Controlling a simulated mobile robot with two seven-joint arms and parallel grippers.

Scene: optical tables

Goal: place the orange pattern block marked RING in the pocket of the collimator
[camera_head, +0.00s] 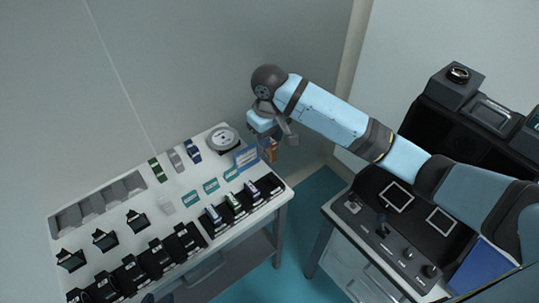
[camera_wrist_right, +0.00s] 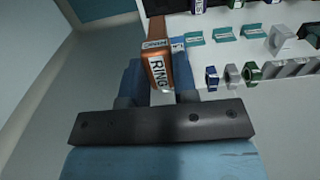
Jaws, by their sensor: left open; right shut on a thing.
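The orange pattern block (camera_wrist_right: 157,66) marked RING is held between the fingers of my right gripper (camera_wrist_right: 158,92) in the right wrist view. I cannot tell which instrument is the collimator; a black panel (camera_head: 372,205) with two white-outlined squares is on the right table.
The left table (camera_head: 185,213) carries several black holders, teal labels, a grey tray (camera_head: 97,203) and a round dial (camera_head: 223,139). A blue sign (camera_head: 246,157) stands near the block. Taller black instruments (camera_head: 458,110) stand at the right. A floor gap separates the tables.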

